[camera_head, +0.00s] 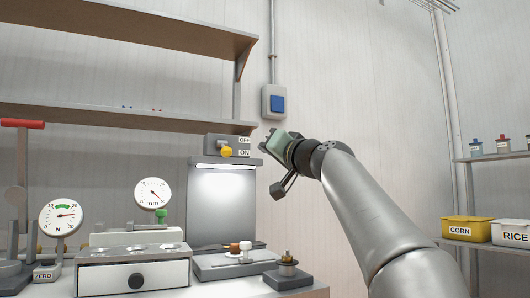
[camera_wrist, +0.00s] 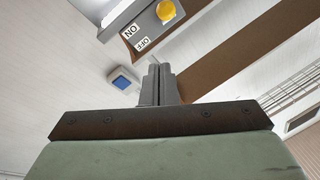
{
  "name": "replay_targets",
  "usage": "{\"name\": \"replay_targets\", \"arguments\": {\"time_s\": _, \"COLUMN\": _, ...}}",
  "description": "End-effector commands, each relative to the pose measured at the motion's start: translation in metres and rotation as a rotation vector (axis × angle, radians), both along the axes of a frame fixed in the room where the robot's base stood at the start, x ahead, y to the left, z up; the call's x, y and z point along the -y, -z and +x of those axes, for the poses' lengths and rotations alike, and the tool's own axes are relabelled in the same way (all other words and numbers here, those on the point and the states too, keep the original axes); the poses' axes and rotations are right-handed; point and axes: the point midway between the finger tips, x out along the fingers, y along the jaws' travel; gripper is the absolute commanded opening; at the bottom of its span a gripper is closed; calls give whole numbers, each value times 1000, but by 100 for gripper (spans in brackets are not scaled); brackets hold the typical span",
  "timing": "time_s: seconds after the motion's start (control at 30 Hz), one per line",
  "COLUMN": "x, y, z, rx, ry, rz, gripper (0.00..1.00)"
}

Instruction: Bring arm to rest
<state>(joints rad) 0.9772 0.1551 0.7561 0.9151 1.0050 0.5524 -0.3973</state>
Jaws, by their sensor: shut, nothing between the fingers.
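My gripper (camera_head: 266,136) is raised in the head view, just right of the switch box with the yellow knob and below the blue wall switch. In the wrist view my gripper (camera_wrist: 156,82) shows its two grey fingers together with nothing between them. The switch box (camera_wrist: 152,27) with its OFF and ON labels is above the fingers there, and the blue wall switch (camera_wrist: 124,82) is to their left. My fingers look apart from both. The arm reaches up and left from the bottom right of the head view.
A wooden shelf (camera_head: 110,117) runs along the wall at left. Below stand a lamp-lit station (camera_head: 222,215), two dials, a white drawer (camera_head: 125,279) and a small grey block (camera_head: 288,280) with a metal part on top. Yellow CORN (camera_head: 462,230) and white RICE (camera_head: 508,235) bins sit at right.

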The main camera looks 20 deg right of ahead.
Motion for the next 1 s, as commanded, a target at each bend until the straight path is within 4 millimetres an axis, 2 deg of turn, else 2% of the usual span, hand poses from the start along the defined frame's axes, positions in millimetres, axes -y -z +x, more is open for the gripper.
{"name": "replay_targets", "arguments": {"time_s": 0.4, "x": -2, "y": -1, "z": 2, "rx": -6, "ry": -3, "rz": -2, "gripper": 0}}
{"name": "replay_targets", "arguments": {"time_s": 0.47, "x": -10, "y": 0, "z": 6, "rx": -31, "ry": -8, "rz": -11, "gripper": 0}}
{"name": "replay_targets", "arguments": {"time_s": 0.57, "x": -34, "y": 9, "z": 20, "rx": -129, "ry": -27, "rz": -48, "gripper": 0}}
{"name": "replay_targets", "arguments": {"time_s": 0.67, "x": -69, "y": 32, "z": 33, "rx": -291, "ry": -54, "rz": -112, "gripper": 0}}
{"name": "replay_targets", "arguments": {"time_s": 0.77, "x": -100, "y": 67, "z": 31, "rx": -479, "ry": -78, "rz": -185, "gripper": 0}}
{"name": "replay_targets", "arguments": {"time_s": 0.87, "x": -121, "y": 103, "z": 12, "rx": -661, "ry": -96, "rz": -259, "gripper": 0}}
{"name": "replay_targets", "arguments": {"time_s": 0.97, "x": -134, "y": 135, "z": -20, "rx": -837, "ry": -113, "rz": -329, "gripper": 0}}
{"name": "replay_targets", "arguments": {"time_s": 1.0, "x": -137, "y": 147, "z": -37, "rx": -907, "ry": -121, "rz": -356, "gripper": 0}}
